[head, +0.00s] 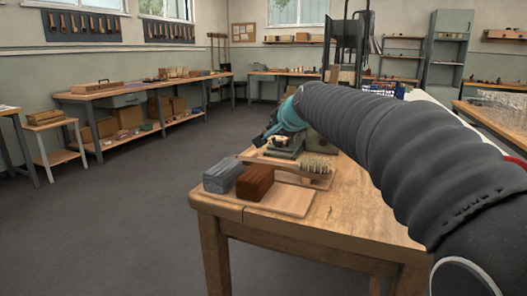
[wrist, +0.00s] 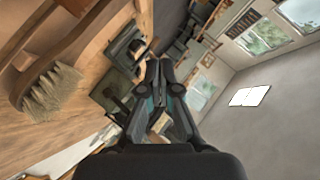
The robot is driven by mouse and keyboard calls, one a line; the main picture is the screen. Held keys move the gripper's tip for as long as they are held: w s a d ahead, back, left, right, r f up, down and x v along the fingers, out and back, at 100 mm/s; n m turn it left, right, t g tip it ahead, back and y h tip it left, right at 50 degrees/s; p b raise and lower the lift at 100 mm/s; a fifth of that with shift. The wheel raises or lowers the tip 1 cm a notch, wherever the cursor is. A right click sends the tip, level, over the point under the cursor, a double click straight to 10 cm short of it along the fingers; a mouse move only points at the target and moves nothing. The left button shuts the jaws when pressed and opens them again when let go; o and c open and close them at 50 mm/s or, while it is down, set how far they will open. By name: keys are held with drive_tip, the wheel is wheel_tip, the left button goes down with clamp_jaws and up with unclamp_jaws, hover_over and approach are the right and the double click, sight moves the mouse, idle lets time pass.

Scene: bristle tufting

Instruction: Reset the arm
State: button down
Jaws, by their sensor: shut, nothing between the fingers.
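My gripper (wrist: 164,70) points away from the camera in the wrist view, with its dark fingers together and empty. In the head view my arm reaches from the lower right over the workbench (head: 330,222), and the gripper's fingers are hidden there. A wooden-handled brush (head: 314,166) with pale bristles lies on the bench. It also shows at the left of the wrist view (wrist: 48,92), apart from the gripper. A grey block (head: 222,176) and a reddish-brown block (head: 255,183) sit side by side on a thin board (head: 290,200).
A green device (head: 288,147) stands on the bench behind the brush, close to my arm; it appears in the wrist view (wrist: 116,92) left of the fingers. A long bench (head: 150,90) with boxes lines the left wall. The floor (head: 130,220) left of the workbench is clear.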

drive_tip(key=s+d+f+n+g+h, duration=0.1)
drive_tip(key=s+d+f, duration=0.3)
drive_tip(key=s+f, duration=0.4)
drive_tip(key=s+d+f+n+g+h, duration=0.1)
drive_tip(key=s+d+f+n+g, duration=0.2)
drive_tip(key=s+f, duration=0.5)
drive_tip(key=s+d+f+n+g+h, duration=0.2)
drive_tip(key=s+d+f, duration=0.4)
drive_tip(key=s, duration=1.7)
drive_tip(key=shift+s+f+n+g, duration=0.25)
drive_tip(key=shift+f+n+g, duration=0.05)
drive_tip(key=shift+f+n, duration=0.65)
